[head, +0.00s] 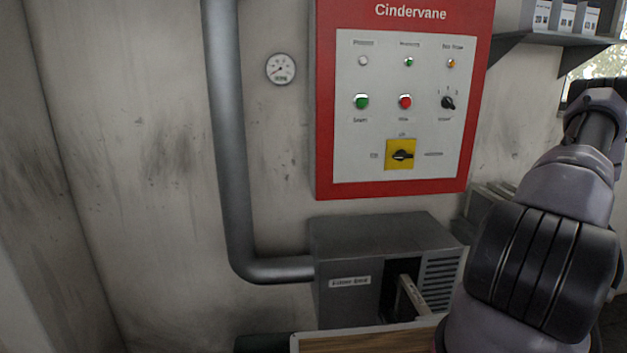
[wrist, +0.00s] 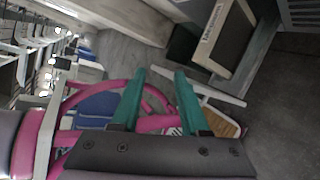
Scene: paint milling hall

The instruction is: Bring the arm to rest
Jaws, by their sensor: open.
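My gripper (wrist: 158,75) shows in the wrist view with two teal fingers apart and nothing between them. It hangs in free space, with the hall floor and parts of a machine behind it. In the head view my arm rises along the right side, bent at its upper part, and the gripper itself is out of frame.
A red control cabinet (head: 325,120) labelled Cindervane hangs on the wall. A grey pipe (head: 222,120) runs down into a grey metal box (head: 345,245). A wood-topped surface (head: 365,342) lies below. A shelf (head: 575,40) is at the upper right. The left wall is bare.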

